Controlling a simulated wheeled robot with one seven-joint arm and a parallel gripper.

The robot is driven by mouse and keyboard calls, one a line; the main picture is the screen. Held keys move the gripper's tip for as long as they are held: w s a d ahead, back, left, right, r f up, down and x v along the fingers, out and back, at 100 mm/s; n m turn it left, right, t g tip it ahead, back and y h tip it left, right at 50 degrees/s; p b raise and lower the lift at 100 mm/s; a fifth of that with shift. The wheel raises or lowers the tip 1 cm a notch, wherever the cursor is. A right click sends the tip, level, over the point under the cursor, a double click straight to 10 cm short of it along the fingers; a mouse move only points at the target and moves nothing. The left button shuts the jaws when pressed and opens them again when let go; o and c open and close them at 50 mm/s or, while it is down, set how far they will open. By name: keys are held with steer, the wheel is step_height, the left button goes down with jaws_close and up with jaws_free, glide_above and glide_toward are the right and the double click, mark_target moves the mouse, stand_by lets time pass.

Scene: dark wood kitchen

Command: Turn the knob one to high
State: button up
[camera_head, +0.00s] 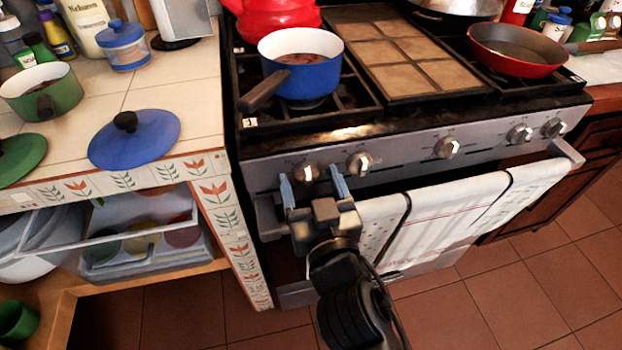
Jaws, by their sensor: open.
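The stove front panel (405,152) carries a row of several metallic knobs. The leftmost knob (305,172) shows between the blue fingers of my gripper (311,177), which is open around or just in front of it. I cannot tell whether the fingers touch it. A second knob (359,163) is just right of the right finger. A third knob (447,147) is near the panel's middle. A small label (250,122) that looks like "1" marks the cooktop's front left corner. The knob's pointer setting is too small to read.
A blue pot (307,82) sits on the left burner, its dark handle (264,92) pointing front left. A red pan (516,52) is at the right. Towels (450,215) hang on the oven rail below the knobs. The tiled counter (205,110) borders the stove's left side.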

steer(key=shift+w, duration=0.25)
steer(key=c, duration=1)
steer(key=shift+c, duration=0.2)
steer(key=shift+a+n, duration=0.1)
steer(key=shift+n, duration=0.2)
steer(key=n, duration=0.4)
steer(key=shift+a+f, duration=0.1)
steer(key=shift+a, duration=0.1)
steer(key=shift+s+a+f+n, duration=0.1)
steer(key=shift+a+n, duration=0.05)
steer(key=shift+n, duration=1.95)
